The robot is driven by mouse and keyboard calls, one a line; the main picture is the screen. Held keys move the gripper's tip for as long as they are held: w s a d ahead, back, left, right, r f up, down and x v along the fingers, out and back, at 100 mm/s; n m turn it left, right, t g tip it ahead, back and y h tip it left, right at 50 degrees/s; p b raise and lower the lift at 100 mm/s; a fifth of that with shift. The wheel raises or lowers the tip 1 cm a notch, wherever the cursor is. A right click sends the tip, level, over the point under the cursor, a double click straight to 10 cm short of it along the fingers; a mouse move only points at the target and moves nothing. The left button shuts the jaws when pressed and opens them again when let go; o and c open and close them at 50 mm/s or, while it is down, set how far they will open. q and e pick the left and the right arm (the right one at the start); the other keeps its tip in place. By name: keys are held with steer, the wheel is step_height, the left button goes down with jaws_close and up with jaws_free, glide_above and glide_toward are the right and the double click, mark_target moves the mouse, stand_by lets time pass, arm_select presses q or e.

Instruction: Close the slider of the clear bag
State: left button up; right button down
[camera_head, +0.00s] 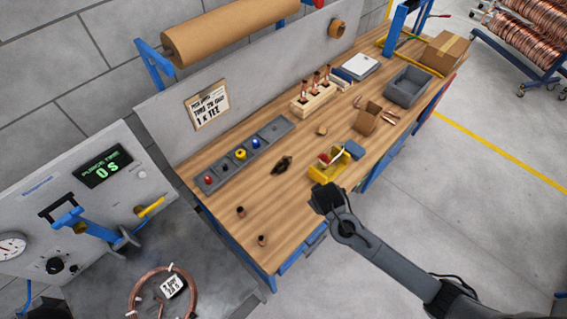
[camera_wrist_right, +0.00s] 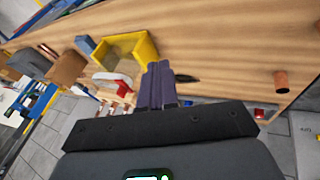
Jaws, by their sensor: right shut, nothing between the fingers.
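The holder (camera_wrist_right: 147,49) and the red and white item (camera_wrist_right: 112,79) also show in the right wrist view. My right gripper (camera_head: 325,196) is just in front of the holder in the head view. In the right wrist view its fingers (camera_wrist_right: 157,84) are together and empty, beside the holder; whether they touch it I cannot tell. My left gripper is out of view.
A blue block (camera_head: 354,150) is by the holder, and an open cardboard box (camera_head: 367,120) is behind it. A dark item (camera_head: 283,165) and a grey parts tray (camera_head: 247,152) lie to the left. Copper fittings (camera_head: 241,211) stand near the bench's left end, with bare wood around them.

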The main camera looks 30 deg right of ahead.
steer(key=w+d+r+t, duration=0.2)
steer(key=w+r, duration=0.4)
steer(key=w, duration=0.1)
glide_toward(321, 159)
step_height(321, 159, down, 4)
steer(key=w+a, duration=0.1)
steer(key=a, duration=0.2)
steer(key=shift+h, duration=0.3)
steer(key=shift+w+d+f+p, duration=0.1)
steer(key=shift+w+d+p, duration=0.15)
steer(key=shift+d, duration=0.5)
steer(key=shift+w+d+f+p, duration=0.1)
steer(key=shift+w+d, duration=0.3)
steer(key=shift+d, duration=0.35)
steer(key=shift+w+d+f+p, duration=0.1)
steer(key=shift+w+d+p, duration=0.15)
steer(key=shift+d, duration=0.5)
steer(key=w+d, duration=0.1)
steer(key=d, duration=0.2)
steer(key=w+d+b, duration=0.1)
steer(key=d, duration=0.2)
steer(key=w+d+b, duration=0.1)
steer(key=d, duration=0.2)
steer(key=shift+w+d, duration=0.2)
steer(key=shift+d, duration=0.05)
